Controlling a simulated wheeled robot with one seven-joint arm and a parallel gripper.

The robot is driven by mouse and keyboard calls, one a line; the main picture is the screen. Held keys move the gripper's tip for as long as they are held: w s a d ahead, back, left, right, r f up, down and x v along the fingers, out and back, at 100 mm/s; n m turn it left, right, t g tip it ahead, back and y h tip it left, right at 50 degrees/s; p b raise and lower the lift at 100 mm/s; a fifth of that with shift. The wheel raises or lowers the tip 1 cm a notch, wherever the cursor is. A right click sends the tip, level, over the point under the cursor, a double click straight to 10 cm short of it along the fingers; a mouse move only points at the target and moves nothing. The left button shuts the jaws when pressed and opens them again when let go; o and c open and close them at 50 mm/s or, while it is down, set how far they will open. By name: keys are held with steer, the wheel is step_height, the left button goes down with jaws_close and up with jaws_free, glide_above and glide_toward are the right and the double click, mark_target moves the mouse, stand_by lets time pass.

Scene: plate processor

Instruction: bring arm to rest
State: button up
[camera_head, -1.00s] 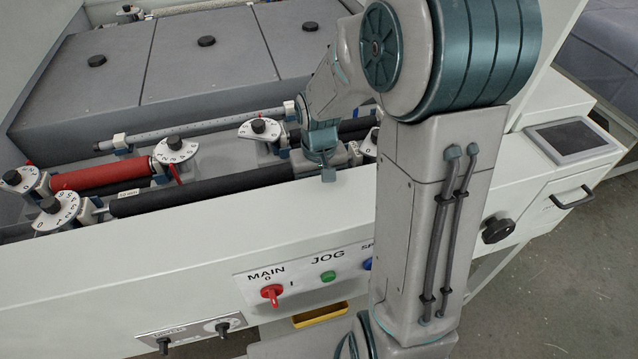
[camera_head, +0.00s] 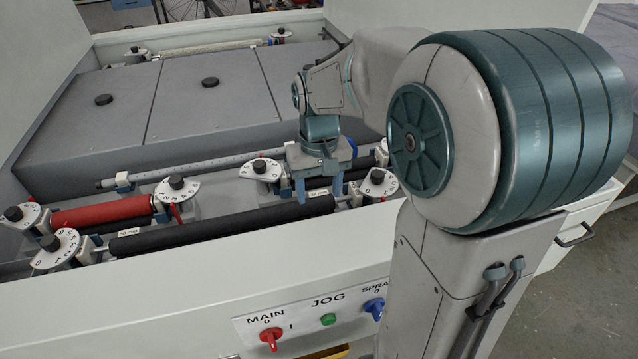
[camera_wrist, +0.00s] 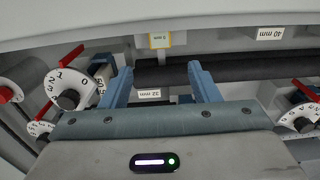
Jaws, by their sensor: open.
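My gripper (camera_head: 318,190) hangs over the roller bay of the plate processor, fingers pointing down. In the wrist view its two blue fingers (camera_wrist: 160,85) are apart, with nothing held between them. A black roller (camera_wrist: 235,72) passes behind the fingertips in that view; I cannot tell whether they touch it. My arm is bent, with its large elbow joint at the right of the head view, hiding part of the machine's front.
White numbered dials with black knobs (camera_head: 177,188) stand around the gripper. A red roller (camera_head: 100,211) and a long black roller (camera_head: 220,226) lie to the left. The front panel has a red MAIN switch (camera_head: 271,337), a green JOG button (camera_head: 328,319) and a blue switch (camera_head: 374,308). Grey covers (camera_head: 215,100) lie behind.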

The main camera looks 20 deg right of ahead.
steer(key=shift+r, duration=0.55)
